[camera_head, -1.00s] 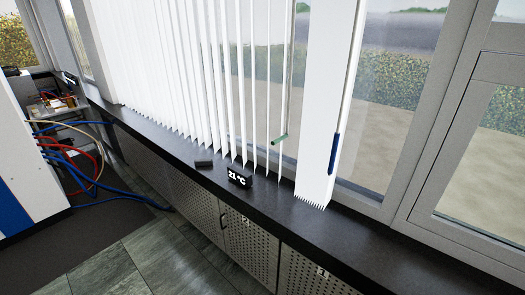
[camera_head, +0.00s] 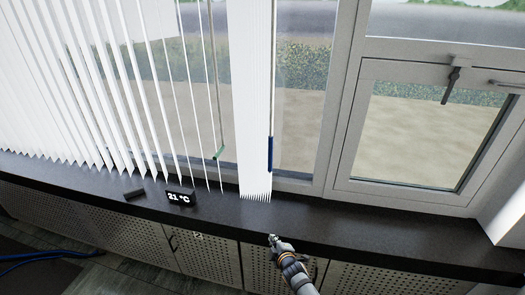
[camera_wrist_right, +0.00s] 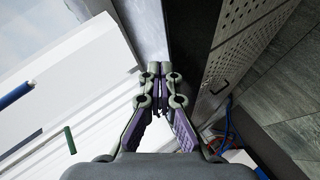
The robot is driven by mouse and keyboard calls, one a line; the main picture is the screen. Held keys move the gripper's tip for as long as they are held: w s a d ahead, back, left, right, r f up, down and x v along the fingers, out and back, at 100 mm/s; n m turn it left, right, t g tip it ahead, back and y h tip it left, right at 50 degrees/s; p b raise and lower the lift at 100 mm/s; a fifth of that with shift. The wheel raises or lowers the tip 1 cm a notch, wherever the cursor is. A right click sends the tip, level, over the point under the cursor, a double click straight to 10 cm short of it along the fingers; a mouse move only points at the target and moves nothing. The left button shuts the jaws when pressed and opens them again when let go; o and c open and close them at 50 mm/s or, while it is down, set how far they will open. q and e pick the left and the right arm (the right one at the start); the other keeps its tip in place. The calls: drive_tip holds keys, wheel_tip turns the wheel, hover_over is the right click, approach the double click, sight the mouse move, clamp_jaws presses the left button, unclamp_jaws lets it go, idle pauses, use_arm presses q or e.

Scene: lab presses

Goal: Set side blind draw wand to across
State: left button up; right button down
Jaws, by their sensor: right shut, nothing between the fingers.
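Two blind wands hang in front of the windows. One has a blue handle (camera_head: 270,154) at the right edge of the narrow bunched blind (camera_head: 250,110). The other has a green handle (camera_head: 218,153) and hangs near the spread white slats (camera_head: 80,95); its lower end looks bent to one side. My right gripper (camera_head: 273,240) is shut and empty, low in front of the sill, below and apart from the blue handle. In the right wrist view my fingers (camera_wrist_right: 160,68) meet; the blue handle (camera_wrist_right: 17,95) and green handle (camera_wrist_right: 70,140) lie to the left.
The dark sill (camera_head: 345,225) runs across above perforated cabinets (camera_head: 205,262). A 21 °C display (camera_head: 181,198) and a small dark block (camera_head: 134,194) sit on it. A window with a handle (camera_head: 452,85) stands at the right. The sill's right part is clear.

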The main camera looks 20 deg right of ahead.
drive_tip(key=w+r+n+t+p, duration=0.1)
drive_tip(key=w+r, duration=0.3)
drive_tip(key=r, duration=1)
drive_tip(key=w+a+r+n+t+p, duration=0.1)
drive_tip(key=w+r+n+t, duration=0.3)
drive_tip(key=r, duration=0.9)
drive_tip(key=shift+w+r+p, duration=0.15)
drive_tip(key=shift+r+p, duration=0.2)
drive_tip(key=shift+p, duration=0.25)
